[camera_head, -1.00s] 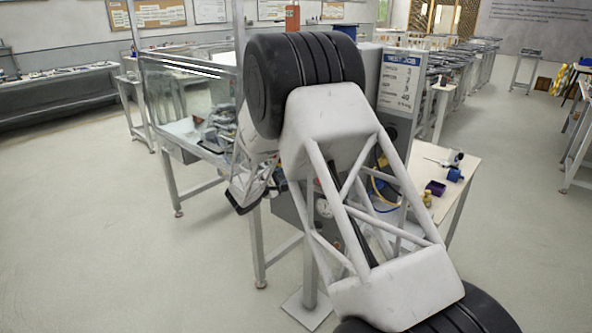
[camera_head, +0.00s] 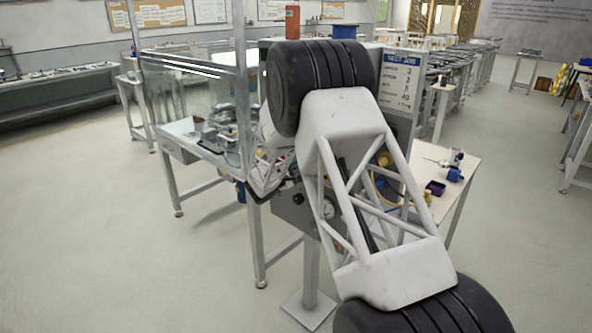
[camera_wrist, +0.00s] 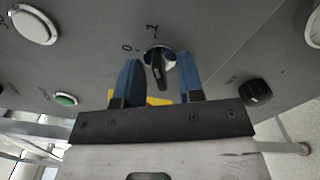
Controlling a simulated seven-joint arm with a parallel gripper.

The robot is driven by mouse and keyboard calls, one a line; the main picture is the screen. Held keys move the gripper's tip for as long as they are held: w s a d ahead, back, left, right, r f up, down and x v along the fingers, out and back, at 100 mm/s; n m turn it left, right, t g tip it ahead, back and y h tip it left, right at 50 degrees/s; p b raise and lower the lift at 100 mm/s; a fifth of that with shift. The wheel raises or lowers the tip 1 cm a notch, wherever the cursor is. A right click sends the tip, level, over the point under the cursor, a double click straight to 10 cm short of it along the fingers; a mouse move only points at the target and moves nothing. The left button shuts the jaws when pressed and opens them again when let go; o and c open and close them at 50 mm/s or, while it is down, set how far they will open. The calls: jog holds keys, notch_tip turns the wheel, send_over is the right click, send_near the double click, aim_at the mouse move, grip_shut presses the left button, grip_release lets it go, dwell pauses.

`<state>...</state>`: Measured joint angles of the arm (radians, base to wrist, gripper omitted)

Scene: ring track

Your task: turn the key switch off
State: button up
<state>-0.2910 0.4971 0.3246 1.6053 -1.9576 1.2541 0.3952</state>
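The key switch (camera_wrist: 158,68) is in the middle of the wrist view, on a grey panel (camera_wrist: 210,35). It has a round metal collar and a dark key bow. Marks "0" and "1" stand at its upper left and above it; the bow runs roughly in line with the "1". My gripper (camera_wrist: 159,61) is open, with one blue finger on each side of the key. Gaps show between the fingers and the key. In the head view my gripper (camera_head: 262,185) is at the panel's left side, and the key is hidden there.
In the wrist view, a large white button (camera_wrist: 35,24) and a green button (camera_wrist: 65,99) are at left, and a black knob (camera_wrist: 255,92) is at right. A yellow part shows behind the fingers. In the head view, a clear-walled bench (camera_head: 195,100) stands left of the panel, a small table (camera_head: 455,185) right.

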jog(key=c, duration=0.6)
jog(key=shift+n, duration=0.4)
jog(key=n, duration=0.4)
jog(key=shift+n, duration=0.4)
jog(key=n, duration=0.6)
jog(key=shift+n, duration=0.3)
jog(key=o, duration=0.6)
